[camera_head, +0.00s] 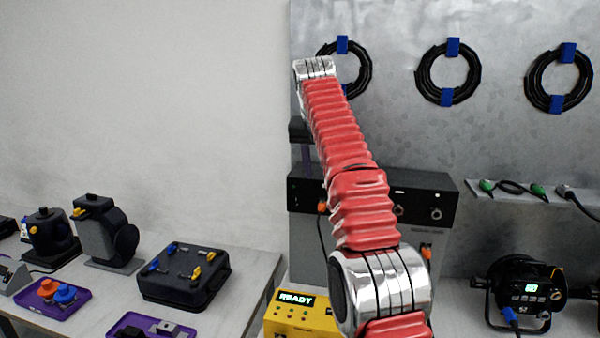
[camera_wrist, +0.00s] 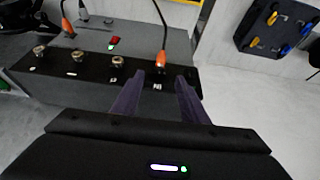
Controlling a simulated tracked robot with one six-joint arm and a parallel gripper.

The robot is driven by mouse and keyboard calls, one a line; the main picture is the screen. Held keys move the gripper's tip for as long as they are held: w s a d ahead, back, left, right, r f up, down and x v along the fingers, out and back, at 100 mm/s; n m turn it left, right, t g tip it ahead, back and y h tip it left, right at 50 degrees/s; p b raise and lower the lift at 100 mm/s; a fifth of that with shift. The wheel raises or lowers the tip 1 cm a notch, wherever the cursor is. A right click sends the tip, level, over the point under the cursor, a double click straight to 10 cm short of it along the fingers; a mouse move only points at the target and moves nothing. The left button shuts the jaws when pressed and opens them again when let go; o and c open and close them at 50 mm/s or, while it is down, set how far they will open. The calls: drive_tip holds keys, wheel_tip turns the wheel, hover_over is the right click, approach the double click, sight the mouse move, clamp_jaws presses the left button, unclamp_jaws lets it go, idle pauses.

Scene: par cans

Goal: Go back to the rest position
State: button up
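My gripper (camera_wrist: 160,80) shows in the wrist view as two dark purple fingers, spread with a clear gap and nothing between them. An orange plug with a cable (camera_wrist: 161,60) sits in the dark box (camera_wrist: 85,95) just beyond the fingertips, apart from them. In the head view my arm in red sleeves rises up the middle and bends over at the top. My gripper (camera_head: 306,160) hangs there, partly hidden behind the arm, above the left end of the dark box (camera_head: 430,188).
A yellow box reading READY (camera_head: 290,318) stands below my arm. A black par can (camera_head: 525,290) is at right. A black case (camera_head: 185,278) and purple trays (camera_head: 50,300) are on the left bench. Coiled cables (camera_head: 447,74) hang on the wall. The upper left is free.

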drive_tip(key=s+d+n, duration=0.1)
drive_tip(key=s+d, duration=0.1)
drive_tip(key=s, duration=0.8)
drive_tip(key=s+d+n, duration=0.1)
drive_tip(key=s+d, duration=0.2)
drive_tip(key=s, duration=0.8)
drive_tip(key=s+d+f+n+t+y, duration=0.1)
drive_tip(key=s+f, duration=1.9)
drive_tip(key=s, duration=0.3)
drive_tip(key=shift+d+f, duration=0.2)
drive_tip(key=shift+f, duration=0.2)
drive_tip(key=shift+d, duration=0.1)
